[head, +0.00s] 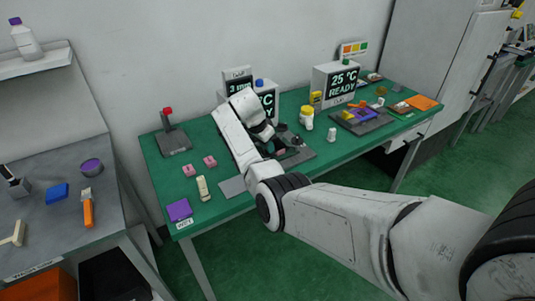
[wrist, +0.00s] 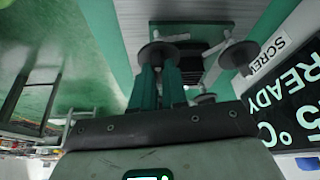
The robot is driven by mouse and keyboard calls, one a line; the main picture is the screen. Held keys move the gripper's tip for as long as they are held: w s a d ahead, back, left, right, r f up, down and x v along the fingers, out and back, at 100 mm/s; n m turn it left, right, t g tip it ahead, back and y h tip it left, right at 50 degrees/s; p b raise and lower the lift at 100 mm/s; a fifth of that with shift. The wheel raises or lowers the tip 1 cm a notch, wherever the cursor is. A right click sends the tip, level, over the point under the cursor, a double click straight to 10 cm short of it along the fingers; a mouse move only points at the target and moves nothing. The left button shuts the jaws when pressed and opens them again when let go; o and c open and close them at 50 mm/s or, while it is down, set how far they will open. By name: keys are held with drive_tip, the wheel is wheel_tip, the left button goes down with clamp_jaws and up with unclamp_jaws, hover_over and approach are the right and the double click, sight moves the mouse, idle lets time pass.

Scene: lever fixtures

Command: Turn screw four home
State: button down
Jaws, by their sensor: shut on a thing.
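In the wrist view the two dark green fingers of my gripper (wrist: 159,86) are closed at a grey round screw knob (wrist: 157,50). A second grey round knob (wrist: 240,53) stands to the right, free of the fingers. Both belong to a dark screw fixture (wrist: 190,32). A white label (wrist: 267,56) beside it reads "SCREW"; the rest is cut off, and I cannot read a number on the held knob. In the head view the fixture's grey base (head: 301,158) lies on the green table, and my arm hides part of it and the fingertips.
A lever fixture (head: 173,140) stands at left. A yellow-and-white bottle (head: 306,118) and a small white bottle (head: 331,134) stand right of my gripper.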

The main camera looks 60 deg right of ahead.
drive_tip(key=m+b, duration=0.1)
drive_tip(key=b, duration=0.1)
drive_tip(key=m+g+b, duration=0.1)
drive_tip(key=m+b, duration=0.1)
drive_tip(key=b, duration=0.1)
drive_tip(key=shift+w+f+m+y, duration=0.15)
drive_tip(key=shift+f+m+y, duration=0.15)
drive_tip(key=shift+f+y, duration=0.1)
drive_tip(key=m+g+y+b, duration=0.1)
drive_tip(key=m+b, duration=0.3)
drive_tip(key=b, duration=0.2)
drive_tip(key=shift+d+m+b, duration=0.15)
drive_tip(key=shift+m+b, duration=0.15)
drive_tip(key=shift+b, duration=0.1)
drive_tip(key=m+b, duration=0.1)
drive_tip(key=b, duration=0.1)
drive_tip(key=m+y+b, duration=0.1)
drive_tip(key=shift+r+g+b, duration=0.25)
drive_tip(key=shift+g+b, duration=0.05)
drive_tip(key=shift+b, duration=0.1)
drive_tip(key=shift+r+m+b, duration=0.15)
drive_tip(key=shift+m+b, duration=0.25)
drive_tip(key=shift+m, duration=0.2)
drive_tip(key=c, duration=1.2)
unclamp_jaws()
drive_tip(key=shift+o, duration=0.2)
